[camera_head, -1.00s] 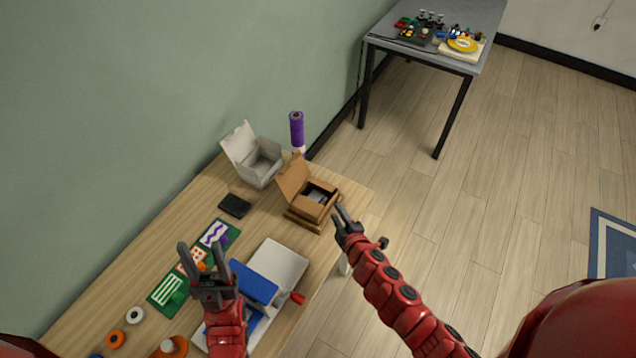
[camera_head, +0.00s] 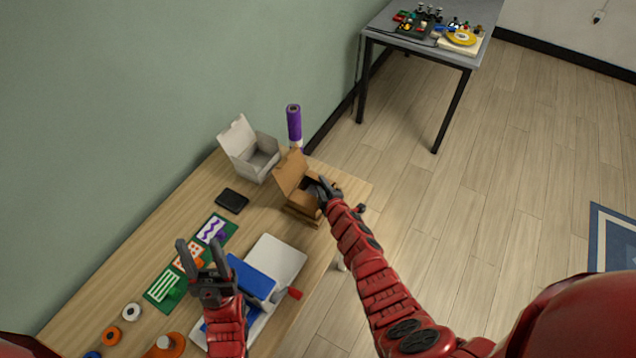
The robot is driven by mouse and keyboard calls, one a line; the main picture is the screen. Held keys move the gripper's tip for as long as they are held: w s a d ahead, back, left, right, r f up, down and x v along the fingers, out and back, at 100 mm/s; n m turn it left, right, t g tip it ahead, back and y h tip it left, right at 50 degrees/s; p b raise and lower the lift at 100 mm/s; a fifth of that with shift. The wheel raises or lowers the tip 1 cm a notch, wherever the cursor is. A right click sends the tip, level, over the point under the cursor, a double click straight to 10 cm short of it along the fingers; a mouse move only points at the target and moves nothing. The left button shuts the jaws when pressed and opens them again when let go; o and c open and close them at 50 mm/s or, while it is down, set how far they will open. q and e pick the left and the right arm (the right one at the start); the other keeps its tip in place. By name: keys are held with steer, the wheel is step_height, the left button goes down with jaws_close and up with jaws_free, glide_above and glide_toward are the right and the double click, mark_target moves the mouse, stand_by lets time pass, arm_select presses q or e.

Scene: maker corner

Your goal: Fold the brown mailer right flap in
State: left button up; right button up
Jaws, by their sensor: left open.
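The brown mailer (camera_head: 292,176) stands at the far right end of the wooden table, with its lid raised at the back. A dark item shows inside it. My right gripper (camera_head: 324,187) is at the mailer's right side, over or against its right edge, and covers the right flap. Its fingers are small and overlap the box, so I cannot tell whether they touch the flap or how far they are apart. My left gripper (camera_head: 203,256) is open and empty, above the table's near part, away from the mailer.
A white open box (camera_head: 250,160) and a purple roll (camera_head: 294,125) stand behind the mailer. A black flat case (camera_head: 232,201), green cards (camera_head: 215,230) and a blue and white device (camera_head: 262,275) lie nearer. A grey table (camera_head: 440,50) stands farther back.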

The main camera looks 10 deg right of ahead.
mark_target(318, 180)
steer(key=shift+b+x, duration=0.65)
steer(key=shift+x, duration=0.55)
steer(key=shift+w+a+f+b, duration=0.1)
steer(key=shift+w+f+b, duration=0.1)
steer(key=shift+w+b, duration=0.25)
steer(key=shift+w, duration=0.1)
jaws_close()
